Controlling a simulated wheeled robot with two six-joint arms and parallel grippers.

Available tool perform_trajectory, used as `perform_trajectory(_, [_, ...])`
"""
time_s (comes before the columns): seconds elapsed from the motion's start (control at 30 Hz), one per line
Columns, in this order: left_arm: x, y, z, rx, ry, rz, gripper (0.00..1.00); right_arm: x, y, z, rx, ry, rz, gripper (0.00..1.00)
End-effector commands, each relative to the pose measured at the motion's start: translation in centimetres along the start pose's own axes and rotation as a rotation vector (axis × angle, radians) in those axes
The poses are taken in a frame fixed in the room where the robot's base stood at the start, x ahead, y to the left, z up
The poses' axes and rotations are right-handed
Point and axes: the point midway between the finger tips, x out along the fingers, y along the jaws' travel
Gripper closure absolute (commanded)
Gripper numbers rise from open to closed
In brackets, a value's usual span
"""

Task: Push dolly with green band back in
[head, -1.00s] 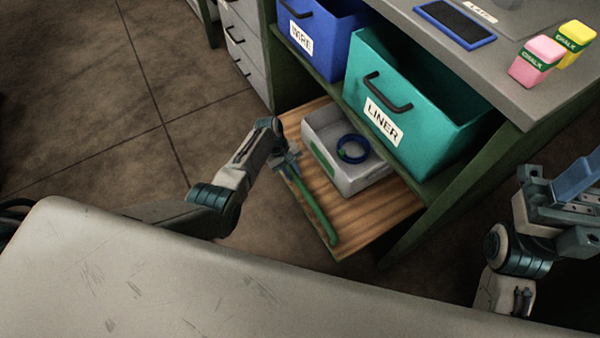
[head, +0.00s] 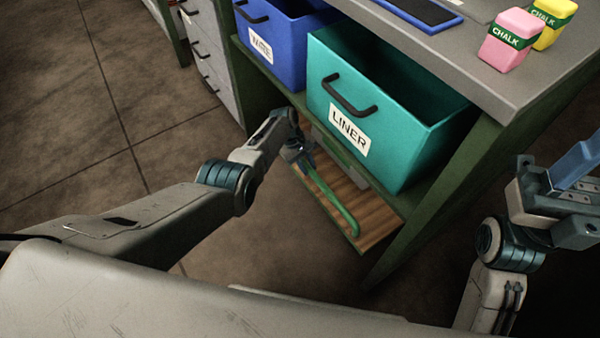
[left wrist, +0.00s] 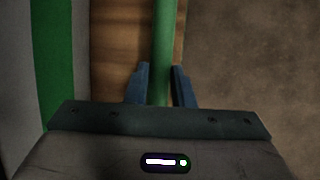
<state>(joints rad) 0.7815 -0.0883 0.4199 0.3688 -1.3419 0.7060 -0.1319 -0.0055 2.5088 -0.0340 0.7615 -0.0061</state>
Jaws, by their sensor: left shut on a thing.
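The dolly is a low wooden board (head: 378,228) with a green bar (head: 336,203) along its front edge. It stands partly out from under the bench, below the teal LINER bin. The grey box on it (head: 352,176) is mostly hidden under the shelf. In the left wrist view the box's green band (left wrist: 55,60) shows beside the wood. My left gripper (head: 303,160) is shut on the green bar near its left end; the bar (left wrist: 163,45) passes between the blue fingers in the left wrist view. My right gripper (head: 578,175) is raised at the far right, away from the dolly.
The teal LINER bin (head: 395,130) and a blue bin (head: 290,50) sit on the shelf above the dolly. Pink (head: 505,42) and yellow (head: 548,22) chalk blocks stand on the bench top. Grey drawers (head: 210,45) are at the left. The floor in front is clear.

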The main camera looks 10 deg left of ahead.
Motion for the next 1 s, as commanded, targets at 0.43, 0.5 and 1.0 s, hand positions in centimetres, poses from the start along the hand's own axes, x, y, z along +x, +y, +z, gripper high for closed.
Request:
perform_trajectory(0.43, [-0.12, 0.53, -0.22, 0.001, 0.007, 0.003, 1.0, -0.12, 0.05, 0.12, -0.003, 0.004, 0.014, 0.49])
perform_trajectory(0.5, [-0.14, 0.59, -0.21, 0.001, 0.008, 0.005, 1.0, -0.16, 0.05, 0.12, -0.003, 0.004, 0.013, 0.49])
perform_trajectory(1.0, [-0.3, 0.38, -0.07, 0.0, 0.002, -0.001, 0.57, -0.27, -0.02, 0.17, -0.001, -0.009, 0.0, 0.49])
